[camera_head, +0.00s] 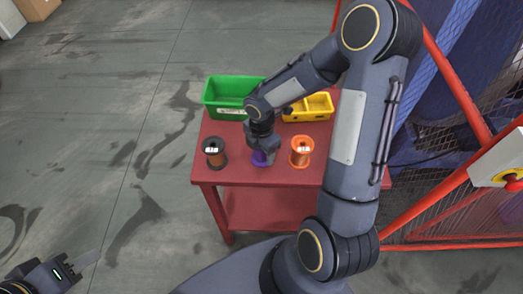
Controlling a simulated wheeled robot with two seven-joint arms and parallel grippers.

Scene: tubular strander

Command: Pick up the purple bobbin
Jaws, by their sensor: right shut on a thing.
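The purple bobbin (259,158) stands on the red table (235,177), between a black bobbin and an orange bobbin. My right gripper (262,149) reaches down over it from above and is shut on it; the gripper hides the bobbin's upper part. I cannot tell whether the bobbin touches the tabletop. My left gripper (85,259) is at the lower left, over the floor and away from the table; its finger gap is not clear.
The black bobbin (215,154) is left of the purple one, the orange bobbin (301,153) right. A red-framed fence (447,77) is at right.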

